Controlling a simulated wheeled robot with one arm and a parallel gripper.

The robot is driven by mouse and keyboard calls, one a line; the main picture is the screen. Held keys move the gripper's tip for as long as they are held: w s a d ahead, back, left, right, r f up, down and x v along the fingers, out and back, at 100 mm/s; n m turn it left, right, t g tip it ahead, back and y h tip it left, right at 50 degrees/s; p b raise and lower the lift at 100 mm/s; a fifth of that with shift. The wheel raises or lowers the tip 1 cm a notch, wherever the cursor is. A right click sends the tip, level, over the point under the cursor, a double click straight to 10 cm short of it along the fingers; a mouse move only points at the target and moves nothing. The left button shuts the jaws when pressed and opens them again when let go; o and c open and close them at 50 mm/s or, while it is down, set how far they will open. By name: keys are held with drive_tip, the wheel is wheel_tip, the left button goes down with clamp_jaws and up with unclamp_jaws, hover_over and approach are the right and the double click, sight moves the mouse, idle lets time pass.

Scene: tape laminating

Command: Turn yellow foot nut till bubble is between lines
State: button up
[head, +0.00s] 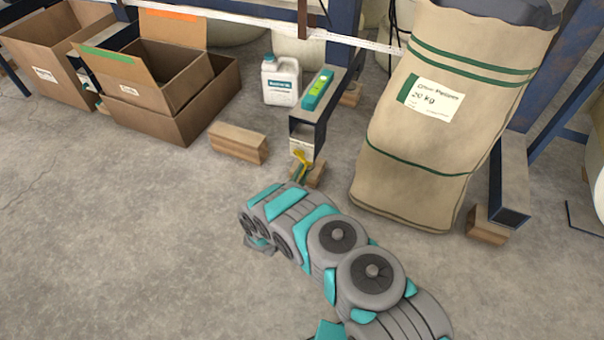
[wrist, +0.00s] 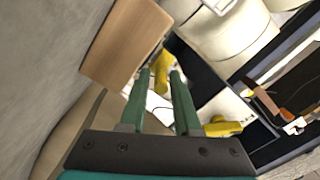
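The yellow foot nut (head: 302,160) shows low at the front end of a dark steel beam (head: 308,130). A teal spirit level (head: 318,89) lies on top of this beam; its vial is yellow-green, and the bubble is too small to make out. In the wrist view my gripper (wrist: 160,76) has its two green fingers apart. A yellow part (wrist: 161,68) of the nut shows between and just beyond the fingertips; I cannot tell whether they touch it. Another yellow piece (wrist: 222,128) lies right of the fingers. In the head view my arm hides most of the gripper.
A wooden block (head: 238,142) lies left of the beam's foot and shows close by in the wrist view (wrist: 125,42). A white jug (head: 281,82) stands behind it. A large sack (head: 450,110) stands close right of the beam. Cardboard boxes (head: 160,120) stand left. The floor at front left is clear.

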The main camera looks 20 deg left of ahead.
drive_tip(key=shift+w, duration=0.1)
clamp_jaws()
idle(1.4)
